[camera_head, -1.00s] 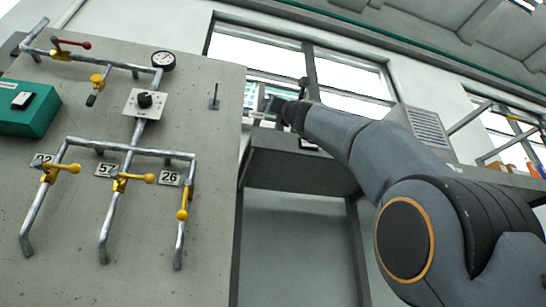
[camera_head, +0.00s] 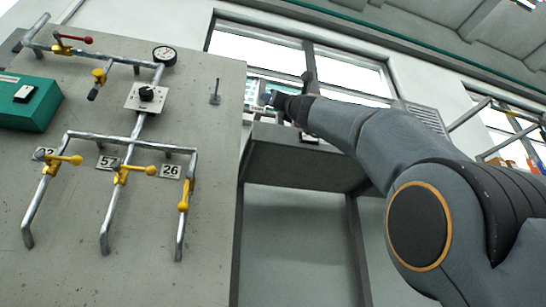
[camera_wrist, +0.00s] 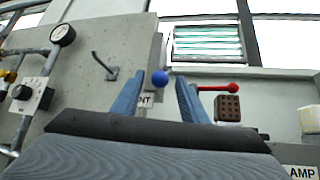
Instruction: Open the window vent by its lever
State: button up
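A blue ball knob (camera_wrist: 160,78) appears between my fingertips in the wrist view, above a partly hidden label (camera_wrist: 146,100) ending in "NT". The rest of its lever is hidden or too small to tell. My gripper (camera_wrist: 161,86) is open, with one finger on each side of the knob in the picture. I cannot tell whether it touches the knob.
A metal hook (camera_wrist: 105,66) sticks out of the concrete panel (camera_head: 212,130) at left. A grey shelf (camera_head: 300,160) lies below my gripper. An "AMP" label (camera_wrist: 301,172) is at lower right.

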jog(key=b+v, duration=0.5)
jog(key=v, duration=0.1)
jog(key=shift+w+f, duration=0.1)
dwell(0.6)
